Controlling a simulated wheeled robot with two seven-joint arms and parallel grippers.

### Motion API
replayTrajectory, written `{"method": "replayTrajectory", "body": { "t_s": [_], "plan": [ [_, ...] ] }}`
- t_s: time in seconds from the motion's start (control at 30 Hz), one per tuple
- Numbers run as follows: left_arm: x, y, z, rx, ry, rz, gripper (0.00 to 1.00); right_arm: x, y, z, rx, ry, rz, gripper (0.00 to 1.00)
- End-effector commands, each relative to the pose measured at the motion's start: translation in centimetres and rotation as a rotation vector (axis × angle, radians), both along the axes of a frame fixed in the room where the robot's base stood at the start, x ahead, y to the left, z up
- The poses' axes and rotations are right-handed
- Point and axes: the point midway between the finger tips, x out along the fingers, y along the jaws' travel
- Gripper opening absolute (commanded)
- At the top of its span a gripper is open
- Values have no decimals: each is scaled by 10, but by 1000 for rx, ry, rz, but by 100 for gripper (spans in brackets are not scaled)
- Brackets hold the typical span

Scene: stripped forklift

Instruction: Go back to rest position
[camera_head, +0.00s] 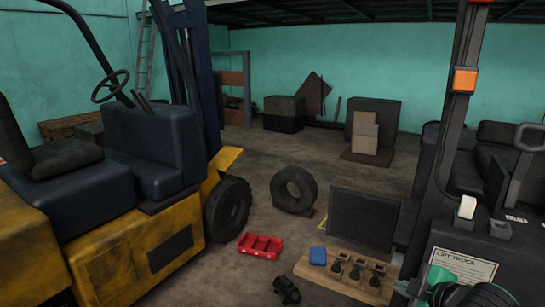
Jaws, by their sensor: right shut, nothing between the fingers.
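My right gripper (408,289) is low at the right, beside the right end of the wooden board. It is dark and small in the picture, shut and empty. My right arm comes in from the bottom right corner. My left gripper and left arm are not in view.
A yellow forklift (110,262) fills the left, with a loose tyre (293,190) beyond it. A red tray (260,245) and a small black part (287,290) lie on the floor. A wooden board (325,272) carries a blue block (318,255) and black parts. A dark lift truck (470,235) stands right.

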Motion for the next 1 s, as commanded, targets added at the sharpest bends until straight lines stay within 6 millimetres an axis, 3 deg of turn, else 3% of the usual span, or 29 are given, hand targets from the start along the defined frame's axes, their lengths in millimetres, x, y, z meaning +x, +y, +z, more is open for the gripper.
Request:
{"method": "replayTrajectory", "body": {
  "t_s": [0.03,0.2,0.5,0.7,0.9,0.97,1.0],
  "plan": [
    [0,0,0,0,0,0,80,-12,8,-25,37,50,-26,0],
    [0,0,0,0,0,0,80,-54,25,-94,139,201,-152,0],
    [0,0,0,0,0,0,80,-153,45,-188,288,472,-447,0],
    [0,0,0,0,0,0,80,-215,50,-222,343,609,-638,0],
    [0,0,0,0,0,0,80,-266,54,-242,370,715,-800,0],
    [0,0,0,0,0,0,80,-278,54,-249,373,739,-844,0],
    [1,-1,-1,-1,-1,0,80,-269,54,-263,367,737,-838,0]
  ]
}}
